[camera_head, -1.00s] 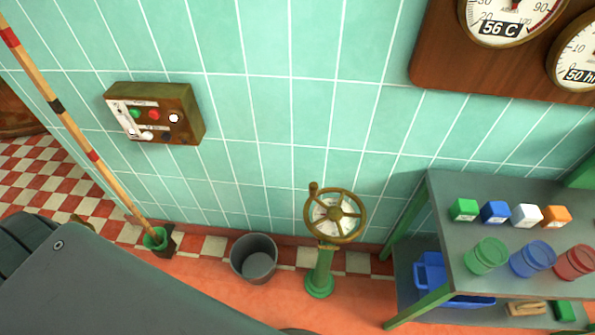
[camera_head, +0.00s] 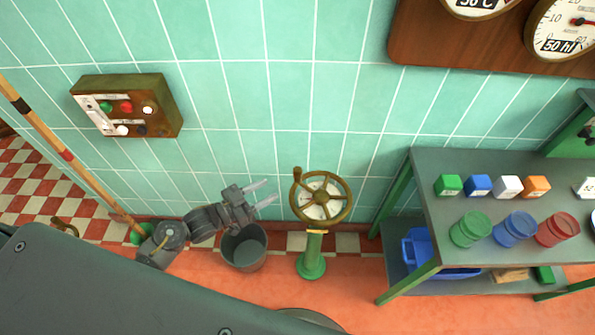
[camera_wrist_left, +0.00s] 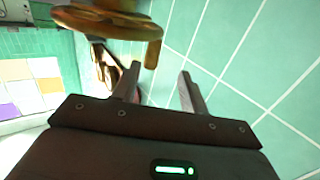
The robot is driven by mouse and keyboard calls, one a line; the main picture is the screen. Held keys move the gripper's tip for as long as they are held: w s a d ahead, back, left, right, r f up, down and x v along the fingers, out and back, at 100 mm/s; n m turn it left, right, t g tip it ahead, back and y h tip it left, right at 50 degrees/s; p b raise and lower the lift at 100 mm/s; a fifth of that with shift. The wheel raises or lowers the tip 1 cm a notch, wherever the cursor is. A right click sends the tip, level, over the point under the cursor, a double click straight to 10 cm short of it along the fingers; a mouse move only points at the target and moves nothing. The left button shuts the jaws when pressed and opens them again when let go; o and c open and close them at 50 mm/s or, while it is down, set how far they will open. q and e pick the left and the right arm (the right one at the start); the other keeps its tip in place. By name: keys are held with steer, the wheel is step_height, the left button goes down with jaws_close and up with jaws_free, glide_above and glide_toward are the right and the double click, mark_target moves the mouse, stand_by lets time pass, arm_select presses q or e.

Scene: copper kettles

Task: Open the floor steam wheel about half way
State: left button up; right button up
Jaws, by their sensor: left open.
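The floor steam wheel (camera_head: 321,197) is a brass spoked handwheel with a pale dial behind its spokes. It stands on a green pedestal (camera_head: 312,258) in front of the tiled wall. A knob handle (camera_head: 297,173) sticks up at the rim's upper left. My left gripper (camera_head: 270,191) is open and empty, just left of the wheel, its fingers pointing at the rim with a small gap. In the left wrist view the brass wheel (camera_wrist_left: 105,22) shows at the top, beyond the fingers, with its handle (camera_wrist_left: 153,53) hanging down. My right gripper is not in view.
A grey bucket (camera_head: 246,248) stands on the floor below my left gripper. A shelf table (camera_head: 428,170) with colored blocks and jars stands right of the wheel.

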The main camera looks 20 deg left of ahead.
mark_target(298, 172)
arm_select(q)
steer(key=shift+m+h, duration=0.3)
steer(key=shift+h, duration=0.1)
steer(key=x, duration=0.3)
steer(key=r+x, duration=0.1)
steer(key=x, duration=0.3)
steer(key=r+p+x, duration=0.1)
steer(key=x, duration=0.3)
steer(key=shift+s+d+r, duration=0.15)
steer(key=shift+d+r, duration=0.05)
steer(key=shift+d, duration=0.1)
